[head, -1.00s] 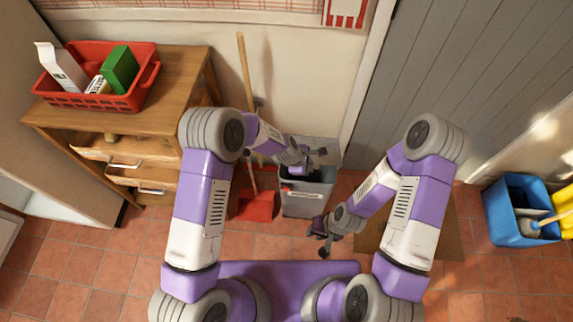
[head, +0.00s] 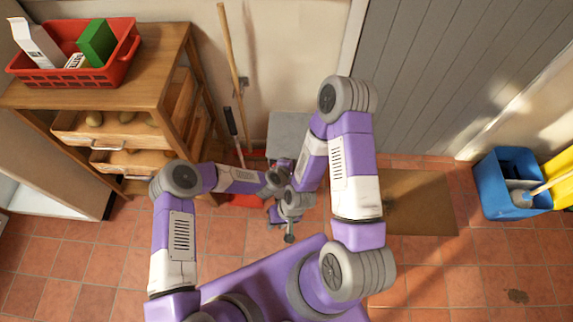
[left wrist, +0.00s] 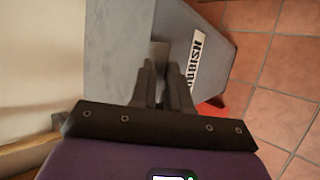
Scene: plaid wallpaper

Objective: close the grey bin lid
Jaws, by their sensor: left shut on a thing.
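The grey bin's lid (head: 289,133) shows in the head view as a flat grey panel by the wall, and in the left wrist view (left wrist: 115,50) as a broad grey face. The grey bin (left wrist: 215,60) has a white label on its front; my arms mostly cover it in the head view. My left gripper (left wrist: 161,70) is at the lid's edge beside the label, shut on the lid edge or a small part there. In the head view my right arm hides it. My right gripper (head: 288,237) hangs low in front of the bin; its fingers are too small to read.
A wooden drawer unit (head: 150,90) with open drawers and a red basket (head: 120,72) stands left. A broom (head: 230,60) leans on the wall, near a red dustpan (head: 243,200). A blue bucket (head: 495,190) stands far right. Floor between mat (head: 425,205) and bucket is clear.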

